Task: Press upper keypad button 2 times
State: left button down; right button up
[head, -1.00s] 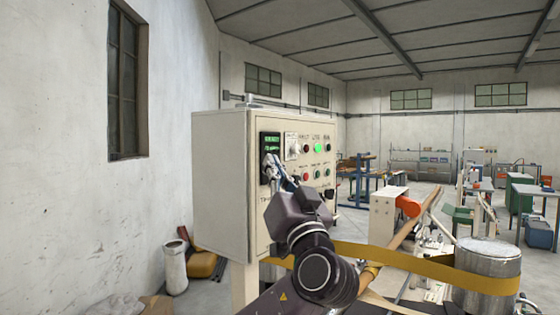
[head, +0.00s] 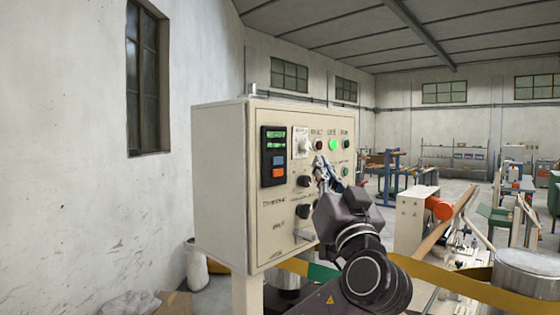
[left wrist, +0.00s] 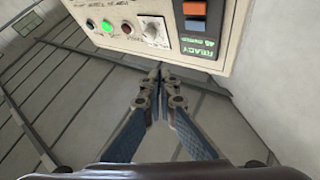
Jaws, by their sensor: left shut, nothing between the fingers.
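The keypad (head: 274,155) is a black unit on the front of a beige control cabinet (head: 215,190). It has a green display on top, a blue upper button (head: 278,160) and an orange lower button (head: 278,173). My left gripper (head: 320,164) is shut and empty, right of the keypad and partly covering the panel's lamps and knobs. The left wrist view sees the panel upside down, with the blue button (left wrist: 195,25) at the top edge. There the closed fingertips (left wrist: 160,68) lie beside the panel's edge, apart from the keypad in the picture. My right gripper is out of view.
A lit green lamp (head: 333,145), a white-plated selector (head: 300,142) and black knobs (head: 304,181) share the panel. A machine with an orange roller (head: 439,208) and a yellow band (head: 450,288) stands right of the cabinet. A wall is at left.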

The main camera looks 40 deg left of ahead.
aim_at(278, 161)
pick_arm(q)
jog(key=a, duration=0.8)
jog(key=shift+w, duration=0.3)
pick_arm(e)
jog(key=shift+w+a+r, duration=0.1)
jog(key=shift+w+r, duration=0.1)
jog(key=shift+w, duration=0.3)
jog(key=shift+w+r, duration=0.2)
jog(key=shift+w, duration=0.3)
pick_arm(q)
jog(key=shift+a, duration=0.1)
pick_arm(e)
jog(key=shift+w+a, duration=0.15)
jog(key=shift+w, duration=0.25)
pick_arm(q)
jog(key=shift+a+b, duration=0.3)
jog(key=shift+a, duration=0.1)
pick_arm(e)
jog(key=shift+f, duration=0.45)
